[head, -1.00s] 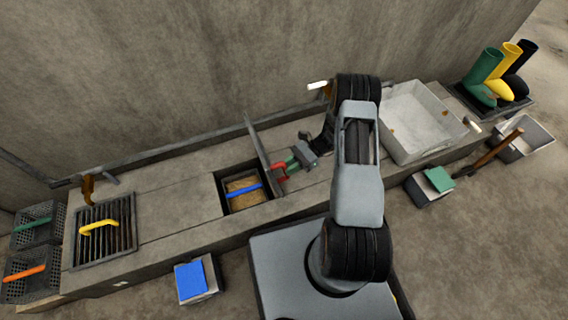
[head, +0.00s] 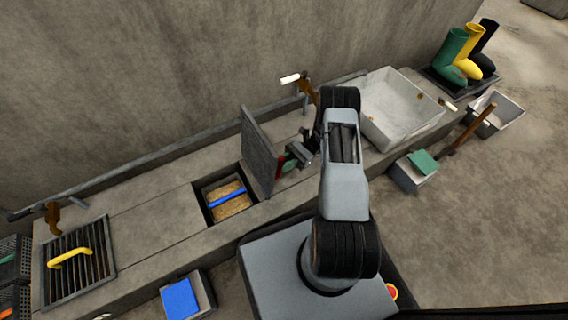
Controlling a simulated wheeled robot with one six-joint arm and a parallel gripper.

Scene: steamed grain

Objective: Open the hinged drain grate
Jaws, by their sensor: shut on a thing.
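The hinged drain grate (head: 258,150) shows as a dark grey panel standing nearly upright along the right edge of a square pit (head: 207,211). Its left face is toward the camera. The fingertips are partly hidden. In the pit sits a basket with tan contents (head: 232,206) and a blue handle (head: 226,197).
A slatted grate with a yellow handle (head: 69,257) lies flat at the left. A pale sink (head: 397,108) is at the right, with boots (head: 460,55) beyond it. A brown tap (head: 305,88) and a pipe line the wall. A bin with a blue top (head: 181,298) stands in front.

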